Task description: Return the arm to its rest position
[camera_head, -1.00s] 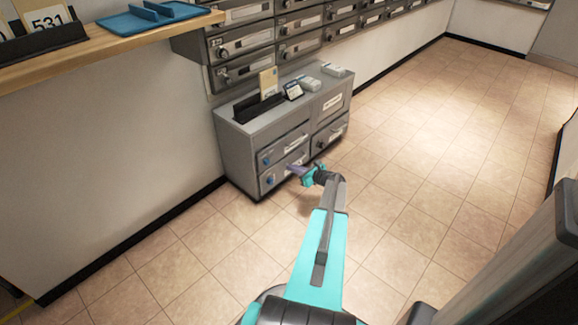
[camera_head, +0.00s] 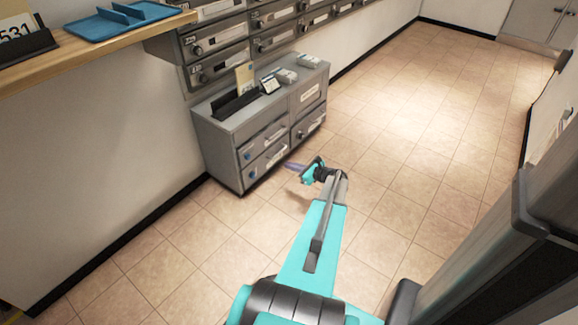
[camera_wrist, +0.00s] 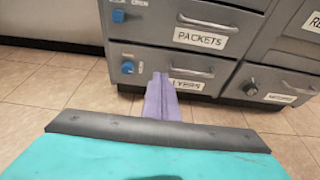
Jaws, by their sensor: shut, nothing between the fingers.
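My gripper (camera_head: 293,166) is at the end of my teal arm, low over the floor in front of the grey drawer cabinet (camera_head: 226,140). In the wrist view its purple fingers (camera_wrist: 161,100) are together and hold nothing. They point toward the cabinet's lower left drawer and cover part of that drawer's label. In the head view a gap of floor shows between the fingertips and the cabinet front. The drawers look closed.
The cabinet top holds a black tray (camera_head: 238,103) with an envelope and small boxes. Grey mailboxes (camera_head: 215,66) line the wall above. A wooden shelf (camera_head: 100,48) with a blue tray (camera_head: 128,21) is at upper left. The tiled floor (camera_head: 420,120) to the right is clear.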

